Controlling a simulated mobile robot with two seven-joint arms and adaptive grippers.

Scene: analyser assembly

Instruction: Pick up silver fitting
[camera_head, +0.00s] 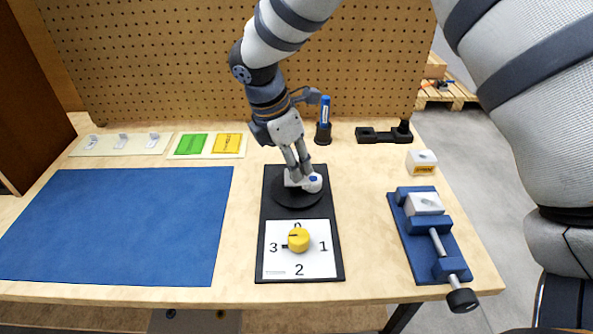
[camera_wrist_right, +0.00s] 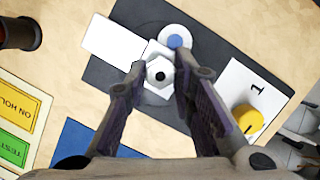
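The silver fitting, a pale hex-shaped piece with a dark round hole (camera_wrist_right: 158,76), lies between the fingers of my right gripper (camera_wrist_right: 162,73) in the right wrist view. One finger is on each side of it; the fingers look spread, and I cannot tell whether they touch it. In the head view my right gripper (camera_head: 303,172) points down over the black round disc (camera_head: 292,201) on the dark dial board (camera_head: 265,235), and its fingers hide most of the fitting. A small blue-topped white part (camera_wrist_right: 175,41) sits close beside the fitting. My left gripper is not in view.
A yellow knob (camera_head: 299,239) stands on the numbered plate in front. A blue vise (camera_head: 423,255) is to the right, a blue mat (camera_head: 115,225) to the left. A blue marker in a holder (camera_head: 324,118) and a black bracket (camera_head: 383,135) stand behind, before the pegboard (camera_head: 160,60).

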